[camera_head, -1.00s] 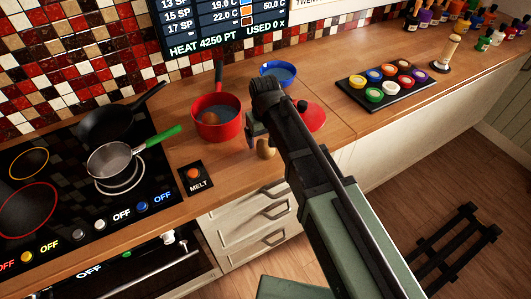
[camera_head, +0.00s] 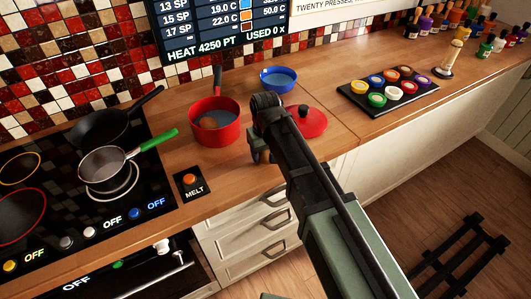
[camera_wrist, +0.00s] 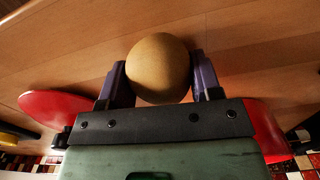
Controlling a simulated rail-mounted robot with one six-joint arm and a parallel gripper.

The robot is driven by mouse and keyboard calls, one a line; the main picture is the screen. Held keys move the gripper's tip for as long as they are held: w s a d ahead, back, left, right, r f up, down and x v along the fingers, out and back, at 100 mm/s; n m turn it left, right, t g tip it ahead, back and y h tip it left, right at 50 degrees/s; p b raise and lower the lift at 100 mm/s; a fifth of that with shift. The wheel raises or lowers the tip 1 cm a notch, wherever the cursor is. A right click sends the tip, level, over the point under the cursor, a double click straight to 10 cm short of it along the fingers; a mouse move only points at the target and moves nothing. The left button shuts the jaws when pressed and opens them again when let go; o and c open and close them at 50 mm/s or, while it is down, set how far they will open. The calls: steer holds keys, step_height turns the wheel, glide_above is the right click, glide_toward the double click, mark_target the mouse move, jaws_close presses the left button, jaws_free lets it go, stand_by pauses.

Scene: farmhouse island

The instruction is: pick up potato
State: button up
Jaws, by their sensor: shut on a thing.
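The potato (camera_wrist: 158,68) is round and tan-brown. In the wrist view it sits between the two purple fingers of my gripper (camera_wrist: 163,80), which press on it from both sides. In the head view my gripper (camera_head: 262,152) is low over the wooden counter, between the red pot and the red lid. The potato is hidden there behind my gripper and arm. I cannot tell whether the potato still touches the counter.
A red pot (camera_head: 213,135) with an orange-brown thing inside stands left of my gripper; a red lid (camera_head: 318,119) lies to the right. A blue bowl (camera_head: 277,87) is behind. The stove with pans, a MELT button (camera_head: 190,182) and a paint tray (camera_head: 362,106) are farther off.

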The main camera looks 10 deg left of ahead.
steer(key=shift+r, duration=0.15)
step_height(320, 180, up, 20)
steer(key=p, duration=2)
steer(key=w+a+f+b, duration=0.2)
steer(key=w+a, duration=0.3)
steer(key=a, duration=0.3)
steer(key=w+a+f+b, duration=0.2)
steer(key=w+a+f, duration=0.1)
steer(key=w+a, duration=0.3)
steer(key=shift+a+b, duration=0.35)
steer(key=shift+a, duration=0.65)
steer(key=shift+f, duration=0.15)
